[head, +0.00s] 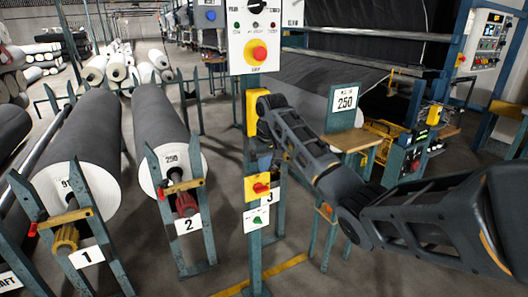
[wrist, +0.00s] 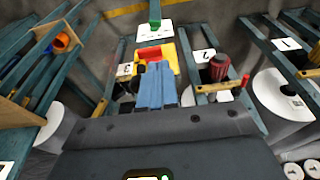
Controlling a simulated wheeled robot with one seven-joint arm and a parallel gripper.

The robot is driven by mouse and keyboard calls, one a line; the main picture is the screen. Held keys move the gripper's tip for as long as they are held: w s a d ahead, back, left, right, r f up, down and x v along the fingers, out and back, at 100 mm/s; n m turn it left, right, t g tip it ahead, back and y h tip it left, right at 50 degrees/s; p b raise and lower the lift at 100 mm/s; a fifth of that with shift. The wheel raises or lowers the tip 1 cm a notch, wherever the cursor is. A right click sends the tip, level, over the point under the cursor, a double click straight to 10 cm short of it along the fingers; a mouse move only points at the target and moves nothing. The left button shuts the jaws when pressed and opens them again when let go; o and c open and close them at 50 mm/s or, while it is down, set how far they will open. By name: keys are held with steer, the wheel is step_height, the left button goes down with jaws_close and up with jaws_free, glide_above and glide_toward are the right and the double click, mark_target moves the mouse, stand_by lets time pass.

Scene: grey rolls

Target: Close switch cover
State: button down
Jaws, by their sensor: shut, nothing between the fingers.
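A yellow switch box (head: 258,187) with a red part (head: 260,188) on its front is fixed to the teal post, above a white plate with a green mark (head: 257,218). In the wrist view the yellow box (wrist: 172,57) shows beyond the blue fingers, with its red part (wrist: 149,53) and the white plate (wrist: 154,33) behind. I cannot tell whether the red part is the cover or a knob. My gripper (head: 263,166) is just above this box, pointing down. Its blue fingers (wrist: 157,75) are shut and empty. They hide part of the box; contact cannot be told.
Grey rolls (head: 160,120) on teal stands are at left. A wooden-topped stand (head: 352,139) is at right. Floor shows around the post's foot.

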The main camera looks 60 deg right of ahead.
steer(key=shift+s+f, duration=0.1)
steer(key=shift+f, duration=0.4)
steer(key=shift+a+f, duration=0.1)
